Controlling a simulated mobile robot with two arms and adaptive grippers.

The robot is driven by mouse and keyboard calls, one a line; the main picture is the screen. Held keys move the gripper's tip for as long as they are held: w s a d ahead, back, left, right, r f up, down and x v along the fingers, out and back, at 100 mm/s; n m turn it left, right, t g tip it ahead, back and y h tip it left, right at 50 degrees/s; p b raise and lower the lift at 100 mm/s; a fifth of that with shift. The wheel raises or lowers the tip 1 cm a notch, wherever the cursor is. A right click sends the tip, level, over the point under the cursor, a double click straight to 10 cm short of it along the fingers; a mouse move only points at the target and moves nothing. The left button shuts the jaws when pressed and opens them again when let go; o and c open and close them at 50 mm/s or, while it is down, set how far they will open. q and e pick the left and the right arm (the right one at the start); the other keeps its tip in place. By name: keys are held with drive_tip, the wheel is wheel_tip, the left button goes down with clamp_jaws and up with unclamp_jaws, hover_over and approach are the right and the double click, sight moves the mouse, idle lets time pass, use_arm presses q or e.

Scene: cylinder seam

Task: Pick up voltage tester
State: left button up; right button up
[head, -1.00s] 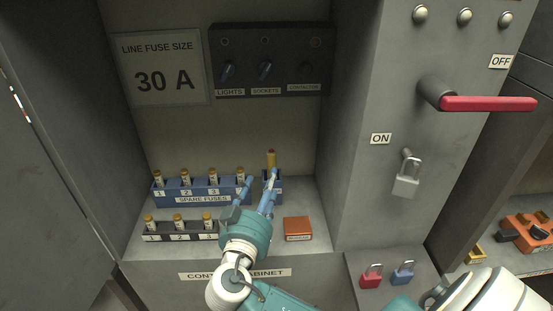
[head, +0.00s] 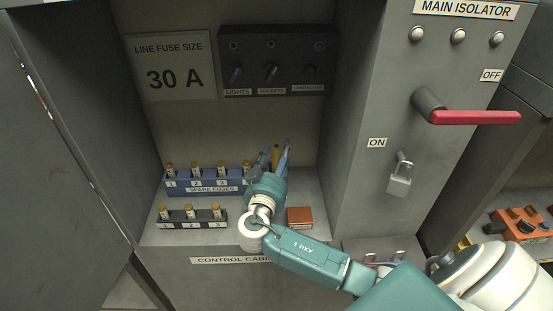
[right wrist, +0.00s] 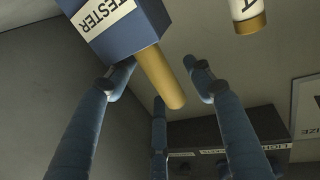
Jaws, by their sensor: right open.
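The voltage tester is a yellow-brown rod (head: 276,154) standing in a blue holder at the right end of the cabinet shelf. The right wrist view shows the rod (right wrist: 160,78) sticking out of the holder, which is marked TESTER (right wrist: 118,28). My right gripper (head: 275,158) is open, with its blue fingers on either side of the rod. In the right wrist view the fingers (right wrist: 162,92) are spread around the rod, with gaps to it. In the head view my gripper hides most of the holder. My left gripper is not in view.
The spare fuse rack (head: 207,183) stands close left of my gripper. A black rack with several fuses (head: 192,220) is in front of it. An orange box (head: 300,217) sits right of my wrist. The isolator housing (head: 355,190) bounds the right side.

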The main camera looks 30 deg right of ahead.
drive_tip(key=shift+c, duration=0.3)
drive_tip(key=c, duration=1.2)
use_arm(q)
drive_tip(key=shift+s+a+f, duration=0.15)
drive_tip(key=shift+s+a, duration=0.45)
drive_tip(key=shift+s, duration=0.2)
use_arm(e)
drive_tip(key=shift+a+r, duration=0.1)
drive_tip(key=shift+r, duration=0.15)
wheel_tip(320, 180, up, 9)
drive_tip(key=b, duration=0.3)
drive_tip(key=shift+f+b, duration=0.2)
drive_tip(key=shift+b, duration=0.1)
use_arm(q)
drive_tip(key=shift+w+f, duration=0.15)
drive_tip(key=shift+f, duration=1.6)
use_arm(e)
drive_tip(key=shift+r, duration=0.45)
